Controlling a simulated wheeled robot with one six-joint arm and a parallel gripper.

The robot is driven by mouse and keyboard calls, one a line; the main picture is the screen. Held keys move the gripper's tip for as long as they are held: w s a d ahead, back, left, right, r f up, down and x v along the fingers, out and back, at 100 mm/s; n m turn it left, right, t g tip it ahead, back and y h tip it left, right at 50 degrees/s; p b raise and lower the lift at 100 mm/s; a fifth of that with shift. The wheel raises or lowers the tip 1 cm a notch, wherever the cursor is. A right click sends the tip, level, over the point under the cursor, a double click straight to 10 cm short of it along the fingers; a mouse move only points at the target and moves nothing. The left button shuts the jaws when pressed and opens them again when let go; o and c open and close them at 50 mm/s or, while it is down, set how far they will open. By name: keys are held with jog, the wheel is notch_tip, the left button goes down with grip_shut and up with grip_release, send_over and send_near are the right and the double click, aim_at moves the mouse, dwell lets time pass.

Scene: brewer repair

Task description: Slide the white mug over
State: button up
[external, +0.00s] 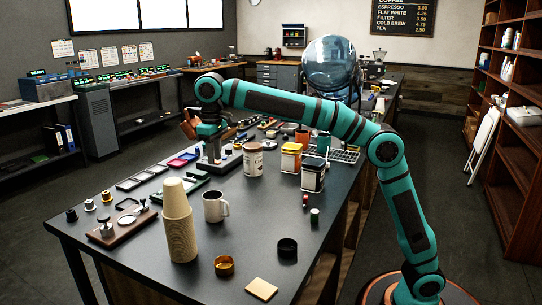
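The white mug (212,208) stands upright on the dark table (130,262), with its handle on the right. It is just right of and behind a tall stack of tan cups (179,225), and a narrow gap seems to separate them. My gripper (211,160) points down over the table, farther back than the mug and apart from it. Its fingers are small and merge with the dark items behind and below, so their opening and anything between them cannot be made out.
A white canister (253,160) and yellow-and-black tins (313,176) stand behind and right of the mug. A wooden tamping stand (122,226) lies left. A brass ring (224,266), black ring (287,248) and tan block (262,289) lie in front.

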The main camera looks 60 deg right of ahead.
aim_at(218, 201)
jog(key=shift+f, duration=0.1)
notch_tip(218, 201, down, 17)
jog(key=shift+a+f, duration=0.1)
jog(key=shift+f, duration=0.05)
dwell(0.7)
grip_shut()
